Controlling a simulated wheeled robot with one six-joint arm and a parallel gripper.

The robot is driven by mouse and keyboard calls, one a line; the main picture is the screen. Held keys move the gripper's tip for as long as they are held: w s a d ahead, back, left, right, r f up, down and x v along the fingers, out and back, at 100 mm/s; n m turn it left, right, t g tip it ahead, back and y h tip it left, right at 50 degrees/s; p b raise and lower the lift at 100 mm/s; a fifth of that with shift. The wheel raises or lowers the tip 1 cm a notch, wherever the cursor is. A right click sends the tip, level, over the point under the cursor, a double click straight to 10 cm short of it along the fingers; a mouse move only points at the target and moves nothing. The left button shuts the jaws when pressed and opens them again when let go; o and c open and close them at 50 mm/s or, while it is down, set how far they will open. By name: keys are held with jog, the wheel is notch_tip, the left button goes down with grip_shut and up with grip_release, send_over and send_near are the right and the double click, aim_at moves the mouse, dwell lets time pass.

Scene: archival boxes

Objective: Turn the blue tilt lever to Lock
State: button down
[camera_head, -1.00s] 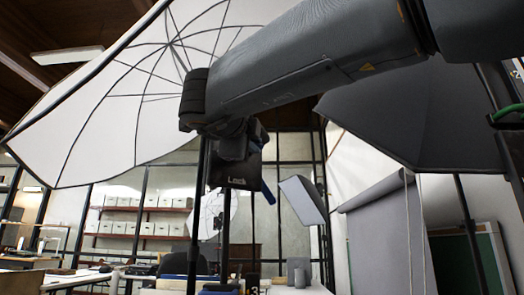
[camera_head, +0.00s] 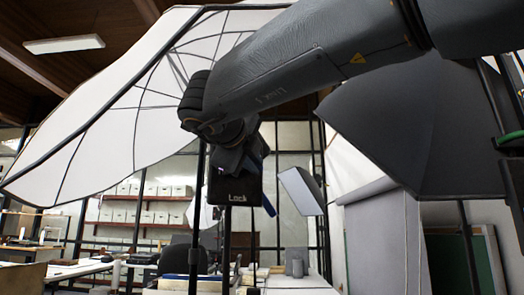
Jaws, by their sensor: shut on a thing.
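A dark plate marked "Lock" (camera_head: 235,193) hangs below the end of my arm, near the middle of the head view. A blue lever (camera_head: 269,205) shows at the plate's lower right edge, slanting down to the right. Another bit of blue shows higher, beside the plate's top right. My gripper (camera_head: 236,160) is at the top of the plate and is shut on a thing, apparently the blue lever. The fingertips and the grip itself are hidden by dark parts, so the exact contact and the lever's pivot cannot be seen.
A large white umbrella (camera_head: 110,105) fills the upper left, close to my arm. A softbox (camera_head: 301,191), a dark stand pole (camera_head: 198,225) and desks (camera_head: 75,270) lie behind and below. Shelves of boxes (camera_head: 140,205) line the back.

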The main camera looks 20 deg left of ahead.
jog(key=shift+s+m+g+p, duration=0.1)
jog(key=shift+m+g+p, duration=0.55)
jog(key=shift+p, duration=0.95)
jog(key=shift+a+f, duration=0.1)
jog(key=shift+f, duration=0.1)
jog(key=c, duration=1.8)
grip_release()
jog(key=shift+f+n+t+b, duration=0.1)
jog(key=shift+n+t+b, duration=0.15)
jog(key=shift+b, duration=0.85)
